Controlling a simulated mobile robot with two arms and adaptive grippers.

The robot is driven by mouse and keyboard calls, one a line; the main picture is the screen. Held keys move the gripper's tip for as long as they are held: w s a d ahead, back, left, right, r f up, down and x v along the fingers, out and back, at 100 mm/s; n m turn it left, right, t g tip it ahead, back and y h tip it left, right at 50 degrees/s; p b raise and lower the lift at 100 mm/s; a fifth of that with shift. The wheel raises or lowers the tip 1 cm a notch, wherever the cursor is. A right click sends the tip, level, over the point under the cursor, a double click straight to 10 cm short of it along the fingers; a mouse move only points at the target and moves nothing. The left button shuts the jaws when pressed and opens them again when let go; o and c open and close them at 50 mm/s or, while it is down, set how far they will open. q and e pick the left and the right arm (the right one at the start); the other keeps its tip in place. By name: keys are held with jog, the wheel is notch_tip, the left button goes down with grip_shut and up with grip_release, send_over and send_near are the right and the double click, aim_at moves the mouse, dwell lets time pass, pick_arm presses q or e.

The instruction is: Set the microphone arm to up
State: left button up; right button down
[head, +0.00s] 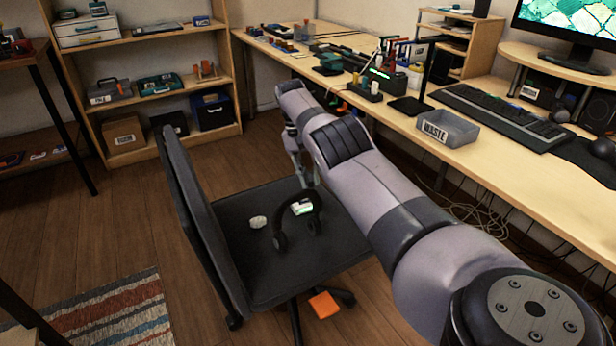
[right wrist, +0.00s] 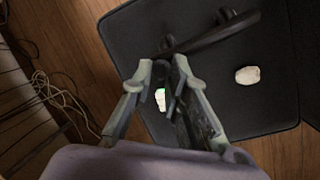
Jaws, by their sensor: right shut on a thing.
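A black headset (head: 314,199) stands on the seat of the office chair, its band arched up and its ear cups on the seat. It also shows in the right wrist view (right wrist: 213,35). My right gripper (head: 309,183) reaches down to it from above. In the right wrist view its fingertips (right wrist: 164,73) are a little apart, with a dark part of the headset between them. The microphone arm is not clearly distinguishable from the rest of the headset, so its angle cannot be told. My left gripper is not in view.
A white lump (head: 258,222) and a small white item with a green patch (head: 302,208) are on the chair seat (head: 262,275). The chair backrest (head: 190,205) rises at the left. The desk (head: 480,165) with a waste tray (head: 447,130) runs along the right.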

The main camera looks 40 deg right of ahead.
jog(key=shift+s+f, duration=0.1)
jog(key=shift+f, duration=0.05)
jog(key=c, duration=1.5)
grip_release()
jog(key=shift+c, duration=0.2)
notch_tip(320, 180, up, 10)
